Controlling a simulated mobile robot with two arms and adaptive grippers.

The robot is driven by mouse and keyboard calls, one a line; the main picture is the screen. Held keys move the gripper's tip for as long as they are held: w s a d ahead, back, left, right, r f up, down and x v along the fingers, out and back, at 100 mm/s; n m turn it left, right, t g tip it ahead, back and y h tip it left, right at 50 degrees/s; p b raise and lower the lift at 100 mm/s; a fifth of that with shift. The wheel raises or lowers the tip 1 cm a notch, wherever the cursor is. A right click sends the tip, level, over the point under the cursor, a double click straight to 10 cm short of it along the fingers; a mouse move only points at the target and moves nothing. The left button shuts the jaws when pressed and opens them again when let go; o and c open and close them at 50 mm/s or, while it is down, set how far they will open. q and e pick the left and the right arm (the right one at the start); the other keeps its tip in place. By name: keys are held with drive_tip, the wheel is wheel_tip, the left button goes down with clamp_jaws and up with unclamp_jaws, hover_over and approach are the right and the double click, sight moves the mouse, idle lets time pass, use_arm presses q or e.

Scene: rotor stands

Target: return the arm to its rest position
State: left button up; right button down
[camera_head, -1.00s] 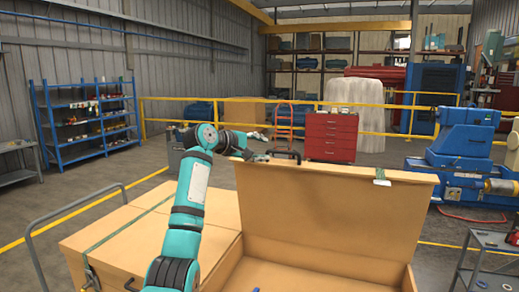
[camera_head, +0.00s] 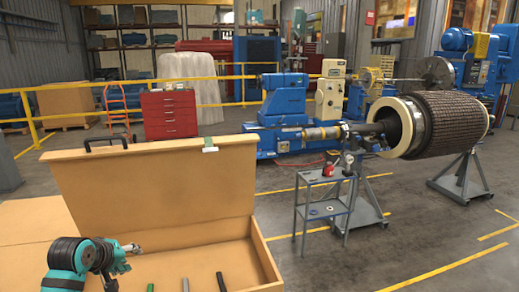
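My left arm, teal with black joints, is folded low at the lower left of the head view. Its gripper (camera_head: 131,248) is a small grey shape in front of the open tan case (camera_head: 265,250). It is too small to tell whether its fingers are open or shut, and I see nothing clearly held. My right arm and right gripper are out of view.
The case's raised lid (camera_head: 160,195) stands behind my arm. Several bars, one a dark bar (camera_head: 221,282), lie inside. A grey cart (camera_head: 322,208) and a large rotor (camera_head: 440,123) on stands are at the right.

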use_arm(q)
drive_tip(key=s+d+f+m+g, duration=0.3)
drive_tip(key=s+d+f+m, duration=0.35)
drive_tip(key=s+f, duration=0.75)
drive_tip(key=s+d+f+m+g, duration=0.15)
drive_tip(key=s+d, duration=0.25)
drive_tip(key=s, duration=0.8)
drive_tip(key=s+d+f+m+g, duration=0.1)
drive_tip(key=s+d+f+m, duration=0.2)
drive_tip(key=s, duration=0.9)
wheel_tip(320, 180, down, 32)
drive_tip(key=s+g+b, duration=0.1)
drive_tip(key=g+b, duration=0.1)
drive_tip(key=b, duration=0.6)
drive_tip(key=s+a+f+b, duration=0.1)
drive_tip(key=s+f+b, duration=0.2)
drive_tip(key=s+f, duration=0.5)
drive_tip(key=s+a+f+b, duration=0.1)
drive_tip(key=s+f+b, duration=0.2)
drive_tip(key=s+f, duration=0.6)
wheel_tip(320, 180, down, 6)
drive_tip(key=shift+r+g+y, duration=0.1)
drive_tip(key=shift+g+y, duration=0.2)
drive_tip(key=shift+g, duration=0.05)
